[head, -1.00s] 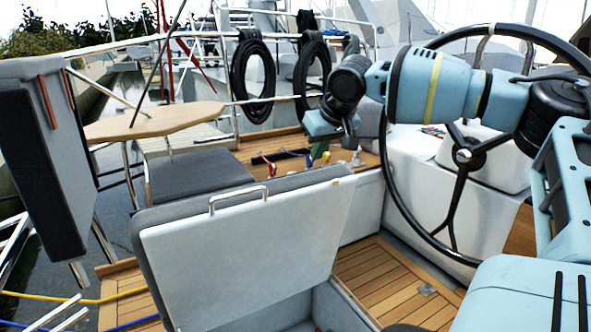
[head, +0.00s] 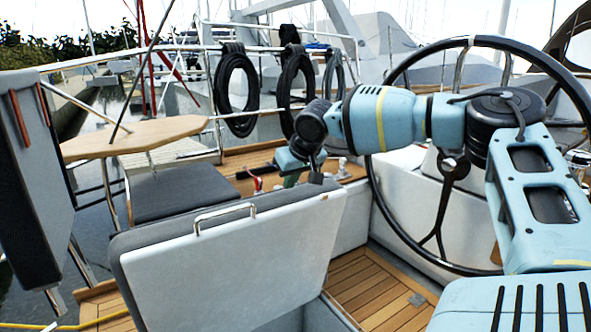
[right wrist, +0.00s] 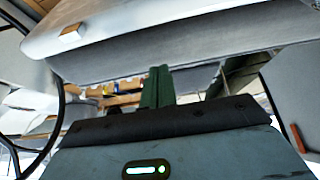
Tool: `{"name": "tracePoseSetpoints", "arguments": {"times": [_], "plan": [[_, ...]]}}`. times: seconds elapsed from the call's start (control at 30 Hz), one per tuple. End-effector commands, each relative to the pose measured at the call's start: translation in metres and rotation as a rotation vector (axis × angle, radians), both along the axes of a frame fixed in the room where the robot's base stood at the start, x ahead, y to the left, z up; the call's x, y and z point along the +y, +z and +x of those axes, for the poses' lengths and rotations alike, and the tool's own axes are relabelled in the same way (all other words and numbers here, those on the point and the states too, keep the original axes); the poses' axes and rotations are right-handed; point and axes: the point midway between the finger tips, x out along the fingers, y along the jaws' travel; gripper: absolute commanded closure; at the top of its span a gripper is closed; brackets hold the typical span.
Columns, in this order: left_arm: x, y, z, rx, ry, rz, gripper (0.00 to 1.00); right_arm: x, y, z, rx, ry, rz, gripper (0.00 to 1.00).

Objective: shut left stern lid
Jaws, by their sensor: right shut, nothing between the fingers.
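The stern lid (head: 235,265) stands raised in the head view, its white inner face towards me. It has a metal handle (head: 225,215) along its top edge and a grey cushion behind. The lid also spans the top of the right wrist view (right wrist: 190,30). My right gripper (head: 292,179) is behind the lid's upper right edge, partly hidden by it. Its green fingers (right wrist: 157,88) are shut and empty, pointing at the cushioned side. I cannot tell whether they touch it. My left gripper is not in view.
A steering wheel (head: 447,165) stands close to my right arm. A wooden table (head: 135,137) and a grey seat cushion (head: 190,190) lie beyond the lid. A grey upright cushioned panel (head: 35,180) is at the left. The teak floor (head: 375,290) right of the lid is clear.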

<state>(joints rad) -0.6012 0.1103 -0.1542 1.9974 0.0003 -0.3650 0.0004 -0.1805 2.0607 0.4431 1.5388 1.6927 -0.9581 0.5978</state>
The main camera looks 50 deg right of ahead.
Motion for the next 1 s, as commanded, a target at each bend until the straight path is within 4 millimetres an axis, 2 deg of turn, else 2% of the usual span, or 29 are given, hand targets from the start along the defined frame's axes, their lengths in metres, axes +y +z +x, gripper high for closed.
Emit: {"name": "tracePoseSetpoints", "arguments": {"times": [0.03, 0.1, 0.2, 0.4, 0.73, 1.0], "plan": [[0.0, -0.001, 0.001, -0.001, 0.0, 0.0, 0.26, -0.002, -0.01, 0.004, 0.006, 0.0, -0.002, 1.0], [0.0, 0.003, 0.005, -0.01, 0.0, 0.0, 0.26, -0.002, -0.017, 0.007, 0.004, 0.001, -0.002, 1.0], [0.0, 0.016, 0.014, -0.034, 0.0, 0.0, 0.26, 0.003, -0.011, -0.008, -0.007, 0.002, 0.001, 1.0], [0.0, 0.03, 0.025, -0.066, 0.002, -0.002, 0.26, 0.008, -0.015, -0.024, -0.007, 0.001, 0.001, 1.0], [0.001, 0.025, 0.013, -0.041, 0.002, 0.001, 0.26, 0.009, -0.022, -0.03, 0.0, -0.001, 0.0, 1.0], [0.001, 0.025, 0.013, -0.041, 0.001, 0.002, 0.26, 0.008, -0.022, -0.03, -0.002, 0.0, -0.001, 1.0]]}}
